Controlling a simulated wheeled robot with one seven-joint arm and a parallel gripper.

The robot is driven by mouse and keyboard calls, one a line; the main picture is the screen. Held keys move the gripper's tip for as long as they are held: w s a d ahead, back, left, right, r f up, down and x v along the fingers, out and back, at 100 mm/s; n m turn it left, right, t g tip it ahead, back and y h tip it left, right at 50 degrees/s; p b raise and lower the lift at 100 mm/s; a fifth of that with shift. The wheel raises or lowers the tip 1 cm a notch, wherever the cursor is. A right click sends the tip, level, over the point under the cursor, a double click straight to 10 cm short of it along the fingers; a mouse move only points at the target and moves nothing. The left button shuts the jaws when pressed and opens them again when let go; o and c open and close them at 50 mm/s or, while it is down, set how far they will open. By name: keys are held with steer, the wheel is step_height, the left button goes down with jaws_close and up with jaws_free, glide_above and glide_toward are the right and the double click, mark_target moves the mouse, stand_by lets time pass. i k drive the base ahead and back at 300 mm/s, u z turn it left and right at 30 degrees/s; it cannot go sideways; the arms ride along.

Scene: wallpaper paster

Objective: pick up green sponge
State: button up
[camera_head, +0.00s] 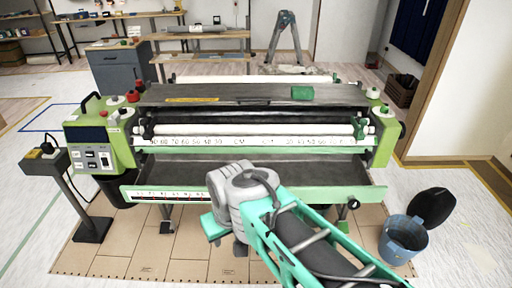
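A small dark green block, which looks like the green sponge (302,92), lies on the dark flat top of the wallpaper pasting machine (235,95), right of its middle. It is in plain view with nothing on it. My gripper (213,230) is in front of the machine's lower tray, low and to the left of the sponge, well apart from it. My grey wrist and teal arm hide part of the tray. The fingertips are small and partly hidden, so I cannot tell whether they are open or shut.
Green end housings (100,140) with knobs flank the machine. A blue bucket (403,238) with a black lid stands at the right on the floor. A grey post (77,185) with a small box stands at the left. Open floor lies right of the machine.

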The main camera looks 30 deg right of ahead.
mark_target(297, 92)
steer(key=z, duration=2.3)
steer(key=i, duration=1.5)
steer(key=u, duration=2.4)
steer(key=i, duration=1)
steer(key=u, duration=0.05)
